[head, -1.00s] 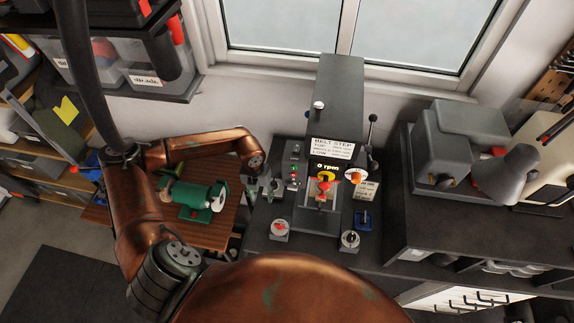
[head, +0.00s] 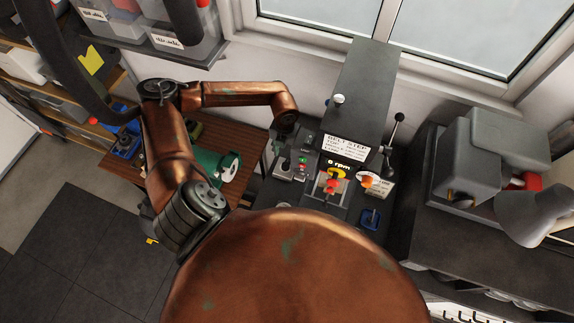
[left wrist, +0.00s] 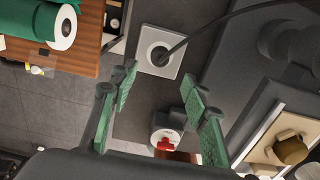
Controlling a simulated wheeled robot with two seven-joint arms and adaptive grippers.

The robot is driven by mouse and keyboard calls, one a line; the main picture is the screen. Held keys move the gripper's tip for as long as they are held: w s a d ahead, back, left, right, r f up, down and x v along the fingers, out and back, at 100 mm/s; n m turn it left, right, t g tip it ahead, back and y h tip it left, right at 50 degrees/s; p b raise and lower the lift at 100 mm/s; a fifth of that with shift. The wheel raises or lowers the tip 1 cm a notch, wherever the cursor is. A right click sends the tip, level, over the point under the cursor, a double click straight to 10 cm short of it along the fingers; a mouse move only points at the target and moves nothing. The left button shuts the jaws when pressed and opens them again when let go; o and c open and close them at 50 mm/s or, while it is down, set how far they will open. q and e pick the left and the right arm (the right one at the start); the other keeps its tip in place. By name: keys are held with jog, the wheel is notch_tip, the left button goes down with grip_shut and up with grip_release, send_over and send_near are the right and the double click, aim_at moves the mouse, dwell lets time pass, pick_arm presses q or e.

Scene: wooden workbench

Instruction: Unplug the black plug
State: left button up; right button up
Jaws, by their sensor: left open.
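The black plug (left wrist: 160,56) sits in a pale square socket plate (left wrist: 146,72) in the left wrist view, with its black cable running to the upper right. My left gripper (left wrist: 158,78) is open, its two green-padded fingers apart with nothing between them. The plug is just beyond the fingertips in the picture, and I see no contact. In the head view my left gripper (head: 277,152) is small and partly hidden under its wrist, beside the grey machine; I cannot make out the plug there. My right gripper is not in view.
A round white base with a red knob (left wrist: 165,143) lies between the fingers' lines of sight. The grey machine (head: 362,95) with yellow and red knobs stands to the right.

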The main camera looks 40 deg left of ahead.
aim_at(286, 164)
pick_arm(q)
jog(key=shift+f+b, duration=0.35)
jog(key=shift+f, duration=0.35)
notch_tip(286, 164, down, 7)
jog(key=b, duration=0.4)
jog(key=shift+r, duration=0.15)
jog(key=shift+f+b, duration=0.5)
jog(key=shift+b, duration=0.15)
jog(key=shift+b, duration=0.35)
jog(key=shift+c, duration=0.4)
